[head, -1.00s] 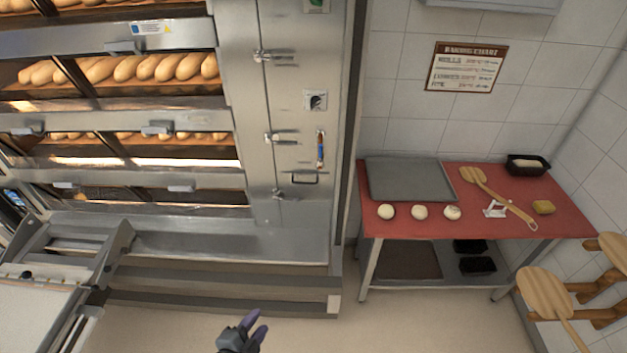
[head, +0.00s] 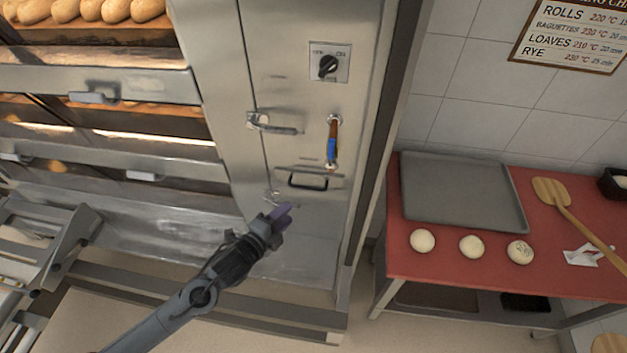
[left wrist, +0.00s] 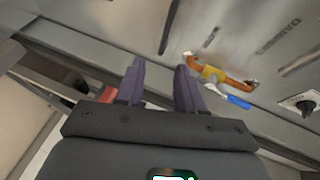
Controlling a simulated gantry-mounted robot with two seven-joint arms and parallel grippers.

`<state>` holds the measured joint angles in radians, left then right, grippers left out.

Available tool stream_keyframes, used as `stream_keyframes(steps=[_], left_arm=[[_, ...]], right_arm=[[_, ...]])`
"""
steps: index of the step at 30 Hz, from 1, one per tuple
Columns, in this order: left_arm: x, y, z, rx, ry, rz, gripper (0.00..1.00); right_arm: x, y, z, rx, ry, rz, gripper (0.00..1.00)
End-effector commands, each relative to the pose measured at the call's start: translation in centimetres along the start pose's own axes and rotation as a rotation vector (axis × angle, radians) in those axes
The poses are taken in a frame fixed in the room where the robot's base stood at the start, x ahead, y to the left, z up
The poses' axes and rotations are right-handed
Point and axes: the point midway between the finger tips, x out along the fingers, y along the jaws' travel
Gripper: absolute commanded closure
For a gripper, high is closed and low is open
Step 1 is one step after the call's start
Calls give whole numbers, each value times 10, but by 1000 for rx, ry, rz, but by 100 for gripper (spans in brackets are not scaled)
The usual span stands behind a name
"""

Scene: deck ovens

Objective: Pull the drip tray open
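The drip tray (head: 322,184) is a small metal drawer front with a dark bar handle, low on the oven's steel side panel in the head view. Its front looks flush with the panel. My left gripper (head: 284,213) is below and a little left of the handle, apart from it. In the left wrist view its two purple fingers (left wrist: 161,82) stand apart with nothing between them. I cannot clearly make out the tray handle in that view. My right gripper is not in view.
A brown pipe with a blue lever (head: 332,145) juts from the panel just above the tray. A door handle (head: 272,124) and a rotary switch (head: 328,66) are higher up. A red-topped table (head: 450,262) with dough balls stands to the right.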

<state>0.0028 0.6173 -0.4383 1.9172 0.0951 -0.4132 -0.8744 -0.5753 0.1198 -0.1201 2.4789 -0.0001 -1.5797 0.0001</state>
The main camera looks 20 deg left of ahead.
Motion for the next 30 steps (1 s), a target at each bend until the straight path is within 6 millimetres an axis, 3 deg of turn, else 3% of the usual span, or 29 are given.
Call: stream_keyframes(steps=[1,9,17,30], left_arm=[[5,6,3,13,1,-10,63],[19,-4,12,46,0,-56,63],[42,-10,12,46,-1,-66,63],[109,-14,12,45,0,-65,63]], right_arm=[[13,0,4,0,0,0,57],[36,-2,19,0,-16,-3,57],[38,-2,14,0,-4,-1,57],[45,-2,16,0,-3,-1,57]])
